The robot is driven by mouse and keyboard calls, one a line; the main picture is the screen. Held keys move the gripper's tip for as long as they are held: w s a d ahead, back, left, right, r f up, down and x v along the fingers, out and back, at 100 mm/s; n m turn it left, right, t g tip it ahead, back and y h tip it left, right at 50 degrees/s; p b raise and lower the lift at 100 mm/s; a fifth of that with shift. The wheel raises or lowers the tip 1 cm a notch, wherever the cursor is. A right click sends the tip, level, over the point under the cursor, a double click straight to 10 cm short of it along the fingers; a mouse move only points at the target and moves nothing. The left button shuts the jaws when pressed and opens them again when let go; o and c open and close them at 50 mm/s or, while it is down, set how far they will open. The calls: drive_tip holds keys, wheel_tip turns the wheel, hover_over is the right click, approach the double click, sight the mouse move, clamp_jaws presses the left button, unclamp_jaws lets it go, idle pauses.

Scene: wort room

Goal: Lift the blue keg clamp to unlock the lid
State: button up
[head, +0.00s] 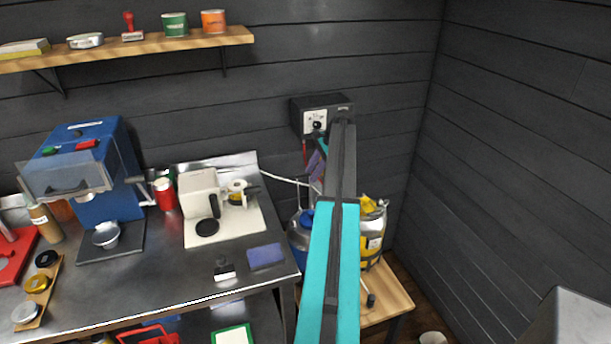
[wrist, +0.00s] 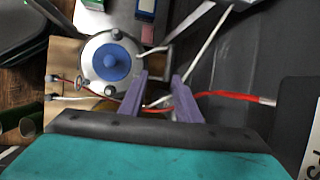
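In the wrist view a pale round keg top (wrist: 92,72) with a blue round centre (wrist: 111,62) shows left of my gripper. Several small dark knobs sit around it. I cannot make out a separate blue clamp lever. My gripper (wrist: 160,88) has two purple fingers standing apart, with no object held between them. A red hose and a pale hose pass behind the fingers. A purple finger (head: 316,166) shows beside the arm, above the kegs.
A yellow-labelled keg (head: 376,240) stands right of my arm on a wooden stand (head: 397,294). A dark control box (head: 311,119) hangs on the wall above. The steel bench (head: 160,276) at left carries a blue machine (head: 100,170). A pale hose crosses towards the kegs.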

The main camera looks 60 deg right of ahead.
drive_tip(key=s+d+b, duration=0.2)
drive_tip(key=s+d, duration=0.2)
drive_tip(key=s, duration=0.4)
drive_tip(key=shift+d, duration=0.15)
idle(0.4)
